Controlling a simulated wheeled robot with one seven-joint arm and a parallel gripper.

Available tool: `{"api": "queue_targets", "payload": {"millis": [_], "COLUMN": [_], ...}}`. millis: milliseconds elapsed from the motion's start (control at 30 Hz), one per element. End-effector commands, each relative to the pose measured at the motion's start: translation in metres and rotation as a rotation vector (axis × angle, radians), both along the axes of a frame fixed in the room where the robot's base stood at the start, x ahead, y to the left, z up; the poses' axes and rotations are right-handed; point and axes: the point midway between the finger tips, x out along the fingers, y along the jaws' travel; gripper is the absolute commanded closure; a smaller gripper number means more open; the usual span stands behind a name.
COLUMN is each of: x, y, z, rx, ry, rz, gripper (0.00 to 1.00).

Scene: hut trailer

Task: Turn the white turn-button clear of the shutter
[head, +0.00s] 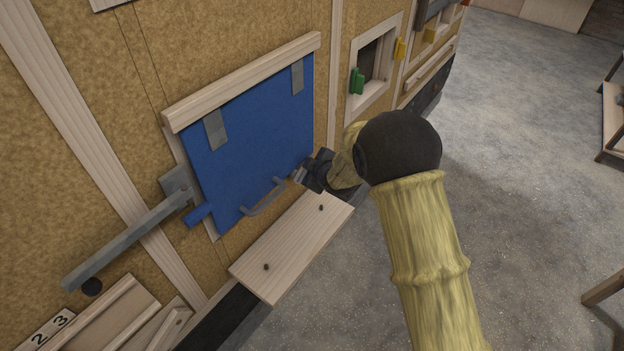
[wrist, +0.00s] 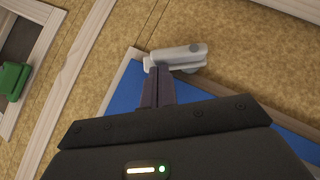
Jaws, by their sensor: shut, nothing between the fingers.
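The blue shutter (head: 250,140) hangs closed from a wooden rail, with a grey pull handle (head: 265,197) near its bottom edge. In the wrist view the white turn-button (wrist: 180,56) lies just beyond a corner of the blue shutter (wrist: 122,98), with its round grey pivot at the right end. My gripper (wrist: 157,75) is shut and empty, its fingertips at the button's left part. I cannot tell whether they touch it. In the head view my gripper (head: 300,176) is at the shutter's lower right corner and largely hides the button.
A wooden shelf (head: 290,245) juts out below the shutter. A grey lever bar (head: 125,240) and a blue tab (head: 200,215) are at its left. A small opening with a green turn-button (head: 357,82) is to the right. Grey floor is open farther right.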

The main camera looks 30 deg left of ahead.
Motion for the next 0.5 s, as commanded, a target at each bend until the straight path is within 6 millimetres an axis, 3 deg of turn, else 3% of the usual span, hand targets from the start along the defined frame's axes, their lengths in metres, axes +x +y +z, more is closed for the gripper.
{"api": "queue_targets", "payload": {"millis": [500], "x": [0.0056], "y": [0.0064], "z": [-0.0052], "rx": [0.015], "ry": [0.063], "rz": [0.014], "gripper": [1.00]}}
